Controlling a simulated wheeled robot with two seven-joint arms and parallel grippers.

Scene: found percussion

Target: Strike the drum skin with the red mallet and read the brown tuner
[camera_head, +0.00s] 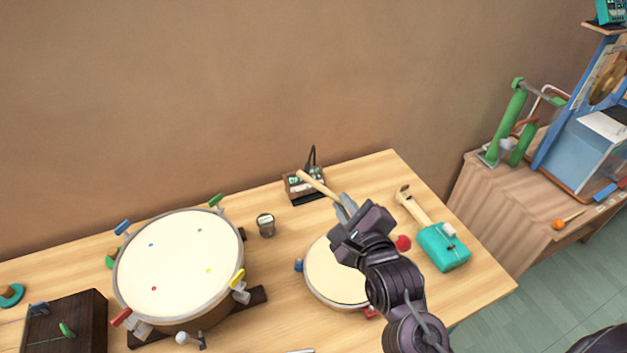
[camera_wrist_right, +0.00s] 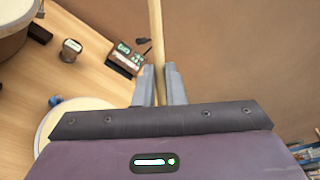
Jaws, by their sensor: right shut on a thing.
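My right gripper (camera_head: 343,203) is shut on the light wooden handle of the red mallet (camera_head: 317,184), above the table. The handle also shows between the fingers in the wrist view (camera_wrist_right: 157,40). The red ball head (camera_head: 403,243) shows on the other side of my wrist, in line with the handle. The big drum's cream skin (camera_head: 180,262) has coloured dots and is at the left, apart from the mallet. A brownish boxed device with small green displays (camera_head: 304,185), which looks like the tuner, stands at the back; its reading is too small to tell. My left gripper is not in view.
A smaller round drum (camera_head: 325,272) lies below my right arm, partly hidden. A small dark cup-like item (camera_head: 265,225) stands between the drums. A teal device (camera_head: 444,247) is at the right, a dark box (camera_head: 66,325) at the lower left. A side bench (camera_head: 510,205) stands beyond a gap.

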